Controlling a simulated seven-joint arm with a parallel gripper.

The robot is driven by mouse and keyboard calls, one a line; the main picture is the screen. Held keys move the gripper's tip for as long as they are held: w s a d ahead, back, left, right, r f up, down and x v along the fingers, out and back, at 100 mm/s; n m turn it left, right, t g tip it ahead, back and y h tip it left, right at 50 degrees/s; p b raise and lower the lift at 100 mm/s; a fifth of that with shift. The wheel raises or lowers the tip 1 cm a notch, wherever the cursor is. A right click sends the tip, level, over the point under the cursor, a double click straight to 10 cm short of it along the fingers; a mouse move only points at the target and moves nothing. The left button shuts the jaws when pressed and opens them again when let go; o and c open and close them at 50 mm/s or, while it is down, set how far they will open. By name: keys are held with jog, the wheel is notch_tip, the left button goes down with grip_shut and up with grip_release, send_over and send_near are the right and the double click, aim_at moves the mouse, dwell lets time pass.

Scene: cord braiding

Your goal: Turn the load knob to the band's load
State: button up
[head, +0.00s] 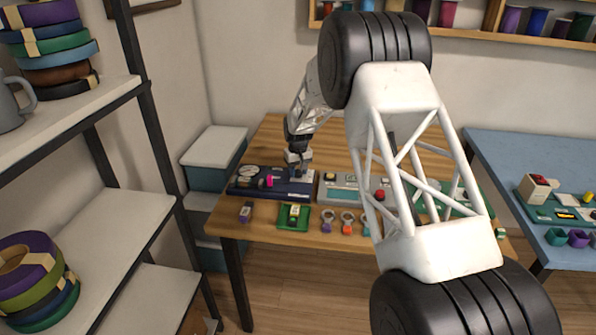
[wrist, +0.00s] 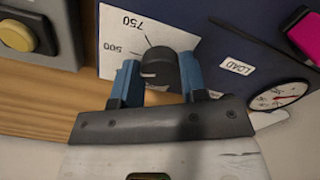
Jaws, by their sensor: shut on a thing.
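The load knob (wrist: 158,68) is a dark round knob on a white dial plate of the dark blue panel (head: 247,181). In the wrist view, marks reading 500 and 750 show beside it, and a LOAD label (wrist: 235,67) is to its right. My gripper (wrist: 158,82) has its two blue fingers on either side of the knob and is shut on it. In the head view my gripper (head: 298,172) is at the right part of the blue panel, and the knob is hidden there. I cannot tell which item is the band.
A round gauge (wrist: 292,93) and a magenta part (wrist: 303,35) are on the same panel. A grey unit with a yellow button (wrist: 16,36) stands beside it. A green tray (head: 282,222) and several ringed pieces lie along the front of the wooden table (head: 262,249).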

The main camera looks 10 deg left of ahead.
aim_at(297, 172)
jog(key=m, duration=0.6)
jog(key=shift+m, duration=0.3)
jog(key=m, duration=0.6)
jog(key=shift+a, duration=0.1)
jog(key=shift+m, duration=0.3)
jog(key=o, duration=0.9)
jog(key=shift+r, duration=0.15)
jog(key=shift+r, duration=3.8)
jog(key=shift+r, duration=0.1)
